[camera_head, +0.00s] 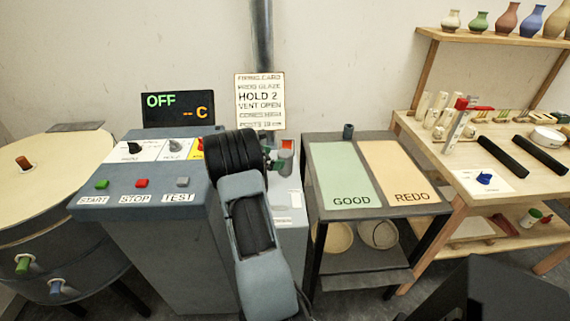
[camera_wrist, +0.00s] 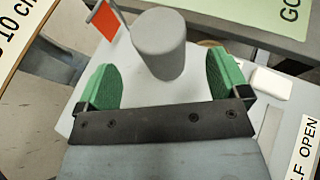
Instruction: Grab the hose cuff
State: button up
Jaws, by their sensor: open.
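A grey cylinder, which I take to be the hose cuff, stands on a pale panel in the wrist view (camera_wrist: 160,42). In the head view it is a small grey shape (camera_head: 287,146) partly hidden behind my arm. My gripper (camera_wrist: 160,70) is open, with one green finger on each side of the cylinder. Gaps show between the cylinder and both fingers, and I see no contact. In the head view my gripper (camera_head: 274,159) is mostly hidden by its own wrist.
A red-orange flag (camera_wrist: 109,23) stands close beside the cylinder, near the left finger. A white block (camera_wrist: 270,84) lies right of the right finger. The control console (camera_head: 150,187) is left of my arm. The GOOD and REDO table (camera_head: 400,208) is to the right.

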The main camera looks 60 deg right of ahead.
aim_at(285, 157)
jog(key=shift+x, duration=3.2)
jog(key=shift+c, duration=0.3)
jog(key=c, duration=1)
jog(key=shift+r, duration=0.1)
